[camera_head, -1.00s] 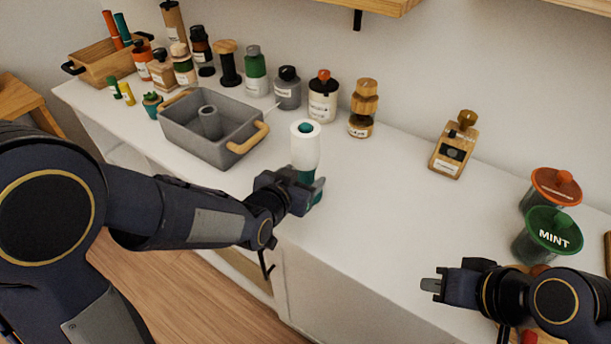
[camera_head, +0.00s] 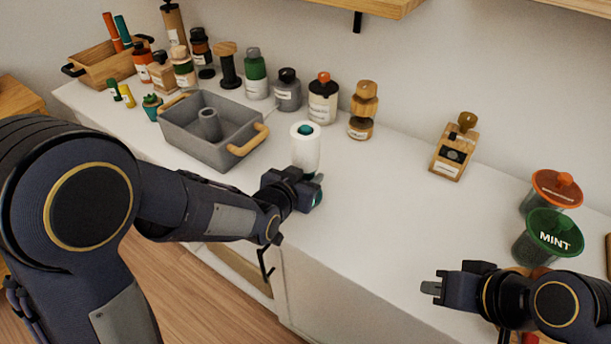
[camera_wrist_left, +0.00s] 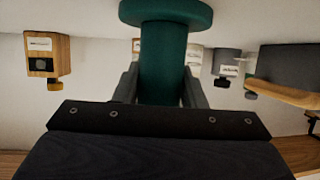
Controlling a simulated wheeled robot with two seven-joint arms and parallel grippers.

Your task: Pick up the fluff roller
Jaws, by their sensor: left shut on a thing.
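The fluff roller stands upright on the white counter, with a white roll (camera_head: 305,152) on top and a teal handle below it. My left gripper (camera_head: 308,190) is shut on the handle, which is mostly hidden behind the fingers in the head view. In the left wrist view the teal handle (camera_wrist_left: 163,65) sits between the two fingers, under a wide teal disc. My right gripper (camera_head: 432,287) hangs over the counter's right front, empty, with its fingers together.
A grey caddy (camera_head: 180,140) with wooden handles stands left of the roller. Several bottles line the wall behind. Orange-lidded and green-lidded MINT (camera_head: 553,235) jars stand at the right. The counter between is clear.

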